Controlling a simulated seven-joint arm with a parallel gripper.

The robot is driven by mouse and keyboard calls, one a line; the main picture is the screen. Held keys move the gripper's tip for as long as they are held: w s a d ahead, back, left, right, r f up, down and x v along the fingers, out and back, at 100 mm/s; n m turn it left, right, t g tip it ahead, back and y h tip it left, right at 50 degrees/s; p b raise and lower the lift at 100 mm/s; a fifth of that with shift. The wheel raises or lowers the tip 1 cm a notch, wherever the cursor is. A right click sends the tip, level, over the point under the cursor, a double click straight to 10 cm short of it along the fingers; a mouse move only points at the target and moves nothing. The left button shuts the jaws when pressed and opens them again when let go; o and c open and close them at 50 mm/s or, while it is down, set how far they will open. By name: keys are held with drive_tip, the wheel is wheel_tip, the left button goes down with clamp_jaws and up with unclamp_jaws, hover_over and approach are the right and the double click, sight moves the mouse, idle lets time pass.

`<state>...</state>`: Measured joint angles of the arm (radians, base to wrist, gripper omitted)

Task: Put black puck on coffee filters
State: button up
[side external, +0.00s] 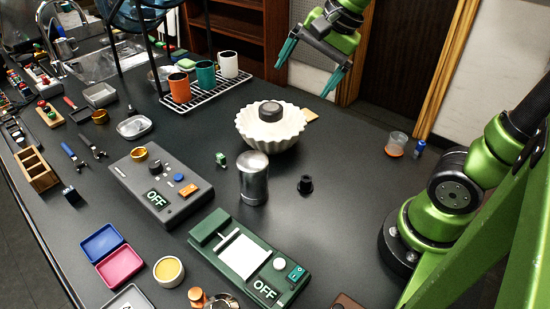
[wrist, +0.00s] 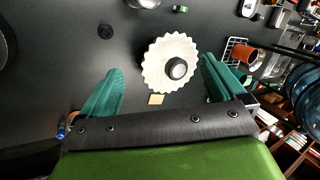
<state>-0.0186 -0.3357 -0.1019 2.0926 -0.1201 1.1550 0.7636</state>
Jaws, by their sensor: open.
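The black puck (side external: 270,110) rests on the stack of white fluted coffee filters (side external: 282,142), near the middle of the table. In the wrist view the puck (wrist: 178,69) sits inside the filters (wrist: 152,66), right of their centre. My gripper (side external: 309,81) is raised above the back of the table, behind and to the right of the filters. In the wrist view its teal fingers (wrist: 160,80) are spread wide with nothing between them touching either one. My gripper is open and empty, apart from the puck.
A metal cylinder (side external: 253,178) and a small black piece (side external: 305,184) stand in front of the filters. A wire rack (side external: 209,97) with several cups is behind left. A grey OFF box (side external: 160,184) and a green OFF scale (side external: 248,257) lie nearer. The table right of the filters is mostly clear.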

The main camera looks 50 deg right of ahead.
drive_tip(key=s+a+f+n+t, duration=0.2)
drive_tip(key=s+f+n, duration=0.1)
drive_tip(key=s+n, duration=0.5)
drive_tip(key=shift+a+f+n, duration=0.15)
drive_tip(key=shift+a+n, duration=0.25)
drive_tip(key=shift+n, duration=0.7)
